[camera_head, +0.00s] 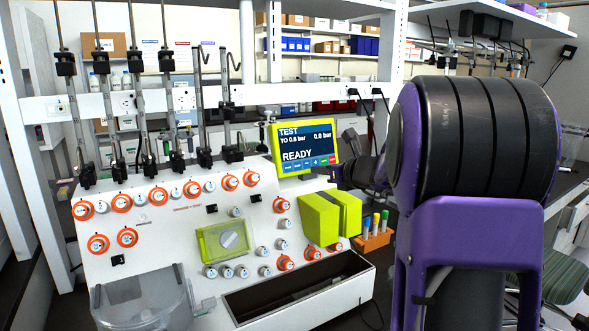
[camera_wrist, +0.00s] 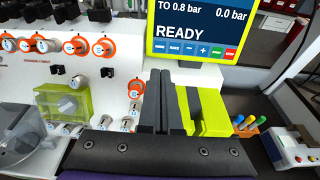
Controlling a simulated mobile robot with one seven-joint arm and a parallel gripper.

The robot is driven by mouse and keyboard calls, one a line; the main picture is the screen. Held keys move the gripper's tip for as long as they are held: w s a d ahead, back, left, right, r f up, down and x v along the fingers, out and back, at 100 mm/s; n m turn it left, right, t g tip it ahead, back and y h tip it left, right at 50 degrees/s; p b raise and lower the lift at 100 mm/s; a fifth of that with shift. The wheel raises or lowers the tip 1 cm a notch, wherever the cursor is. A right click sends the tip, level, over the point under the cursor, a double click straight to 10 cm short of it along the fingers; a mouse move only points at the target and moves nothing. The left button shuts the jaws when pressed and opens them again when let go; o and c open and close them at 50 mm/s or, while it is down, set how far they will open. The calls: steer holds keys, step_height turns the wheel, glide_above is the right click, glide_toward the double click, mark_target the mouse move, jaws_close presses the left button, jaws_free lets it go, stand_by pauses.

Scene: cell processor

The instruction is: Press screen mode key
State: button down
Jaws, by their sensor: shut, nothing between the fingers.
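The screen (camera_head: 304,148) with a lime-yellow frame stands above the white cell processor. It shows "TEST", "TO 0.8 bar", "0.0 bar" and "READY". The wrist view shows the screen's lower part (camera_wrist: 200,22). A row of keys runs along its bottom: blue ones, then a green and a red one at the right. The leftmost blue key (camera_wrist: 160,47) has a small, blurred label that I take for the mode key. My gripper (camera_wrist: 161,73) is shut and empty, its fingertips below the left end of the key row in the picture. Any contact cannot be told.
The cell processor's white panel (camera_head: 160,218) carries several orange-ringed knobs and a lime cover (camera_head: 222,240). A lime block (camera_head: 320,217) sits below the screen, beside an orange rack of tubes (camera_head: 372,242). Upright rods stand behind the panel. A small white device (camera_wrist: 288,148) lies at right.

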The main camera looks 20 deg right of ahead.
mark_target(288, 167)
steer(key=p+x, duration=0.1)
steer(key=x, duration=1.3)
steer(key=shift+f, duration=0.1)
